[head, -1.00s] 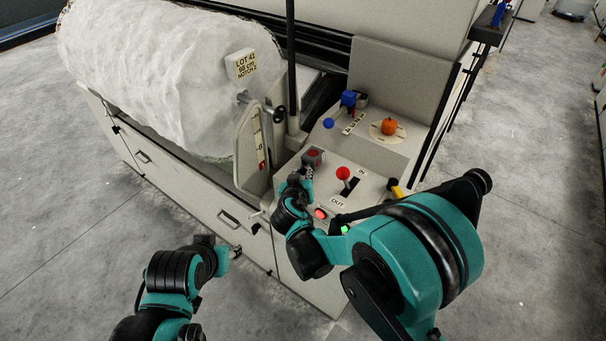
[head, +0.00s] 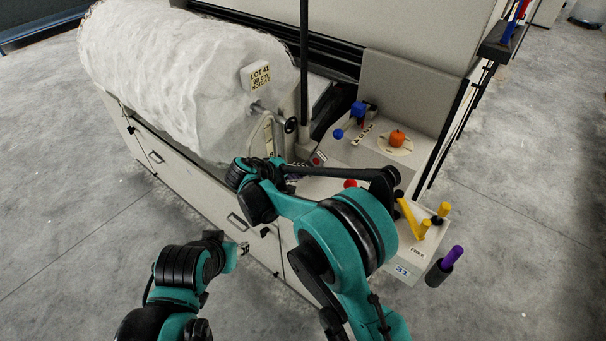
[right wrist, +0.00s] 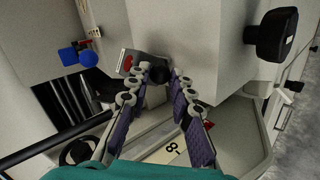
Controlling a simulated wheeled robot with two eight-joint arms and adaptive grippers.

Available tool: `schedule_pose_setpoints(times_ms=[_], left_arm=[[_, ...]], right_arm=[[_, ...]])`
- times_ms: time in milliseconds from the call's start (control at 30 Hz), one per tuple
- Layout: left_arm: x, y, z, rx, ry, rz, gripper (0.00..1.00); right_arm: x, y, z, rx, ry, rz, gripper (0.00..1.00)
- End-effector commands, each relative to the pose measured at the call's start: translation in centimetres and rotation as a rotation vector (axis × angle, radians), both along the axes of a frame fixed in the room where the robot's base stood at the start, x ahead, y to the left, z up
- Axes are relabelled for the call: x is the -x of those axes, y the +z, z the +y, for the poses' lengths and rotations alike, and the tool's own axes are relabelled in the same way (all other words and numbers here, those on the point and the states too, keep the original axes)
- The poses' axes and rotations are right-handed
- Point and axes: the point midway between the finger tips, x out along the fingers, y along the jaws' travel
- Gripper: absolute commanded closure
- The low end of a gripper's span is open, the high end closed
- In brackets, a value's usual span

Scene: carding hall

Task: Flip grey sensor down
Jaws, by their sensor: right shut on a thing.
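The grey sensor (head: 318,158), a small grey block with a red face, sits at the left edge of the control panel beside the roll's end plate. In the right wrist view the grey sensor (right wrist: 130,62) lies at my fingertips. My right gripper (head: 300,165) reaches it from the left and is shut on it; the arm hides much of the grip in the head view. In the right wrist view the fingers of my right gripper (right wrist: 158,76) close in at the block's near side. My left gripper (head: 244,249) hangs low beside the machine's front, away from the sensor; its jaw opening is too small to read.
The white fibre roll (head: 180,75) fills the upper left. The panel carries an orange knob (head: 397,137), a blue lever (head: 358,109) and a red knob (head: 351,184) partly behind my arm. Yellow handles (head: 424,228) and a purple handle (head: 452,257) stand at right. A dark post (head: 304,70) rises behind the sensor.

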Motion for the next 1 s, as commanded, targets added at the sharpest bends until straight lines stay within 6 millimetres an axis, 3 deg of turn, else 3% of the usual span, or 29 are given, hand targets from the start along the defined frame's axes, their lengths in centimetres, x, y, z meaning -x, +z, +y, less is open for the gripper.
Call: schedule_pose_setpoints(times_ms=[500,1000], left_arm=[[0.0,-0.4,0.0,0.000,0.000,0.000,0.60],[0.0,-0.7,0.0,0.000,0.000,0.000,0.60]], right_arm=[[-1.4,-0.8,2.0,0.338,0.002,0.245,1.00],[-1.8,-1.2,2.5,0.453,0.002,0.329,1.00]])
